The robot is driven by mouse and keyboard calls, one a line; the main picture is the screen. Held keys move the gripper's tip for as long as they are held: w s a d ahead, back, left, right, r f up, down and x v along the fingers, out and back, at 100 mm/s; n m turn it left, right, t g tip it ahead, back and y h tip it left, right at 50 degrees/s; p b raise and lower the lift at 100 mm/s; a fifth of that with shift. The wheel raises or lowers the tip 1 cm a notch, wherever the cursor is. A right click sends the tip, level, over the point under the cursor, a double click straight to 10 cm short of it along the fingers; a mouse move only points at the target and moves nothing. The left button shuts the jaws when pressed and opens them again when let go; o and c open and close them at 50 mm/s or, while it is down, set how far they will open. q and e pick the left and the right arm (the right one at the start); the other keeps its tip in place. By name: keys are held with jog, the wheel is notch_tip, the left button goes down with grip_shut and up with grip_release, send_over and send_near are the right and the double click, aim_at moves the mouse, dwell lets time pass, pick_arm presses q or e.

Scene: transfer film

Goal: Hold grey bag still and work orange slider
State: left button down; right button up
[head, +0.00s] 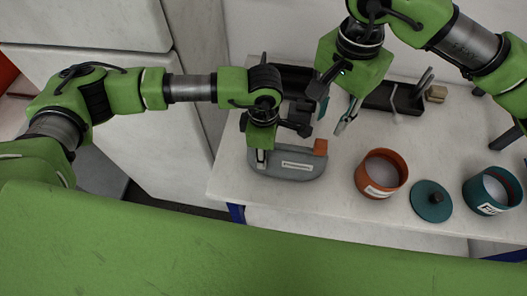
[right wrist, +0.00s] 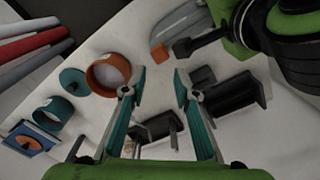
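The grey bag (head: 300,170) lies near the front left of the white table, with a white label on its front. The orange slider (head: 320,147) sits at its right end and also shows in the right wrist view (right wrist: 183,47), beside part of the bag (right wrist: 172,22). My left gripper (head: 262,157) points down at the bag's left end; whether its fingers are closed on it is hidden. My right gripper (head: 341,128) is above the table, right of and behind the slider. The right wrist view shows its teal fingers (right wrist: 160,78) apart with nothing between them.
An orange pot (head: 382,173), a teal lid (head: 433,201) and a teal pot (head: 492,191) stand to the right of the bag. A dark tray or rack (head: 385,97) runs along the back. White table lies bare between bag and orange pot.

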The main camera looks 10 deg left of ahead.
jog(key=shift+o, duration=1.2)
jog(key=m+y, duration=0.4)
jog(key=m, duration=0.6)
send_near(322, 143)
jog(key=shift+m, duration=0.3)
jog(key=x, duration=1)
jog(key=shift+f, duration=0.1)
grip_shut()
